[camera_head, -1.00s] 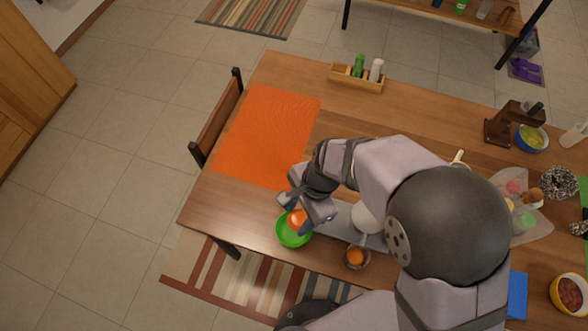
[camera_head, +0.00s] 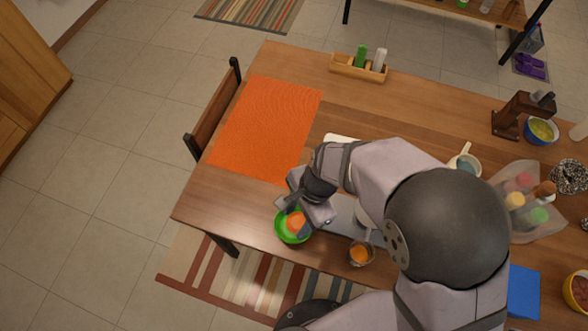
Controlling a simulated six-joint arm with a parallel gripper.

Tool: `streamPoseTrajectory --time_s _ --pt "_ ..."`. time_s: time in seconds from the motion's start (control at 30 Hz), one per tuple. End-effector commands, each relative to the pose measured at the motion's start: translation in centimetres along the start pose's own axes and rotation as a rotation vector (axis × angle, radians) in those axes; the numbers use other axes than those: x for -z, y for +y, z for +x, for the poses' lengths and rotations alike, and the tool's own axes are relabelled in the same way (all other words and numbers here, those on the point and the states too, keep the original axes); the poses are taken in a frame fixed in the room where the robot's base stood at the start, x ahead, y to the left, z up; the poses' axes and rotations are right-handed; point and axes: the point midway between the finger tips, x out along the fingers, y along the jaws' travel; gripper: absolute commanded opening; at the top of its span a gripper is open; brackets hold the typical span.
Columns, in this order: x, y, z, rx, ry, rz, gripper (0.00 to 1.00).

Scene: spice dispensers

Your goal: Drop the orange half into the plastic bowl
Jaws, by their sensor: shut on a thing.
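The green plastic bowl (camera_head: 281,232) stands near the front left edge of the table. My gripper (camera_head: 300,214) is at the bowl, its fingers reaching over the right part of the rim. It is shut on an orange half (camera_head: 295,223), which shows within the bowl's outline, low over or inside it. I cannot tell whether the orange half touches the bowl's bottom. My gripper and wrist hide part of the bowl's far right side.
A small glass (camera_head: 361,253) with orange contents stands right of the bowl, near a grey board (camera_head: 344,217). An orange mat (camera_head: 265,125) lies behind. A wooden caddy (camera_head: 357,70) with bottles stands farther back. A clear container (camera_head: 524,202) with jars is at the right.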

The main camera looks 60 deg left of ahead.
Motion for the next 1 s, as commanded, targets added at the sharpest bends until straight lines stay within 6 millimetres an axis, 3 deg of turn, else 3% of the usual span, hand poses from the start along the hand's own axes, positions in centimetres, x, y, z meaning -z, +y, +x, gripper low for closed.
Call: streamPoseTrajectory --time_s 0.4,0.43,0.5,0.53,0.83,1.0 --pt "0.2 0.0 0.7 0.0 0.0 0.0 0.33" --pt "0.2 0.0 0.7 0.0 0.0 0.0 0.48" --pt "0.2 0.0 0.7 0.0 0.0 0.0 0.65" --pt "0.2 0.0 0.7 0.0 0.0 0.0 0.68" --pt "0.2 0.0 0.6 0.001 0.0 0.0 0.68" --pt "0.2 -0.1 -0.3 0.003 0.0 -0.001 0.68"
